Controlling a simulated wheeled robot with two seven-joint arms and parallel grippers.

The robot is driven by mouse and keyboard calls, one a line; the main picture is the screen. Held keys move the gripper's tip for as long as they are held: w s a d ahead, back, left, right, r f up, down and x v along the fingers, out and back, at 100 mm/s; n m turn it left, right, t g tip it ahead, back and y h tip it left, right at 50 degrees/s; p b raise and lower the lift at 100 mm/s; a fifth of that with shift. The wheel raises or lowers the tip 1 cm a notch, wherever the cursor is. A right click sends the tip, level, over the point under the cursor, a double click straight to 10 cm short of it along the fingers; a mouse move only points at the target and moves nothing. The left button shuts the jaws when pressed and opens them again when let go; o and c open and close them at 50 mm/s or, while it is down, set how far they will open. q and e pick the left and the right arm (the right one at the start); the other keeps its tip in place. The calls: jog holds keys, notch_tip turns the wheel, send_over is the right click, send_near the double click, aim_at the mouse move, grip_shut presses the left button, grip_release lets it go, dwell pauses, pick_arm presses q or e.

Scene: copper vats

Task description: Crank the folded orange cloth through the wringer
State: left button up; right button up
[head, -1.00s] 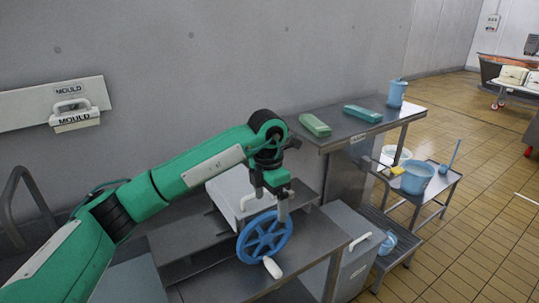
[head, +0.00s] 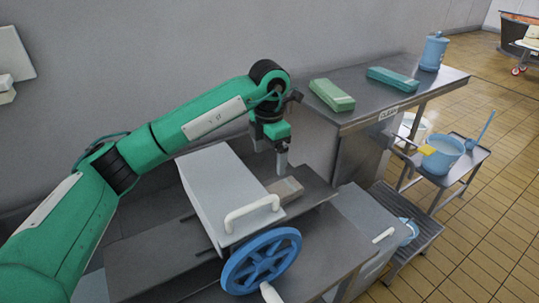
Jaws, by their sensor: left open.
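The wringer is a pale grey box (head: 213,190) with a white bar handle on its near end. Its blue spoked wheel (head: 262,262) stands at the near side, with a white crank knob (head: 270,292) low on it, partly cut off by the bottom edge. My left gripper (head: 275,160) is open and points down just beyond the right side of the box, apart from the wheel. A flat tan-grey block (head: 287,189) lies on the bench below it; I cannot tell whether this is the folded cloth. No clearly orange cloth shows. My right gripper is out of view.
A steel table (head: 372,107) at the back right holds two green blocks (head: 332,94) and a blue jug (head: 433,52). A low stand (head: 463,178) holds a blue bucket (head: 443,157) with something yellow at its rim. Tiled floor is open at right.

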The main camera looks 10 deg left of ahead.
aim_at(270, 192)
pick_arm(q)
jog(key=f+p, duration=0.1)
jog(key=f, duration=0.3)
jog(key=f+p, duration=0.1)
jog(key=f, duration=0.4)
jog(key=w+f+p, duration=0.1)
jog(key=f, duration=0.4)
jog(key=shift+a, duration=0.1)
jog(key=shift+w+f, duration=0.1)
jog(key=shift+f, duration=0.55)
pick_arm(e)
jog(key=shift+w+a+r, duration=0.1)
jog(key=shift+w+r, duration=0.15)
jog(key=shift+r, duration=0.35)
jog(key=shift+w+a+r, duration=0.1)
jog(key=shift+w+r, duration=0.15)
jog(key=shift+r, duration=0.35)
pick_arm(q)
jog(key=shift+c, duration=0.4)
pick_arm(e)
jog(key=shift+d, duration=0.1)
pick_arm(q)
jog(key=c, duration=1.2)
jog(key=shift+o, duration=0.2)
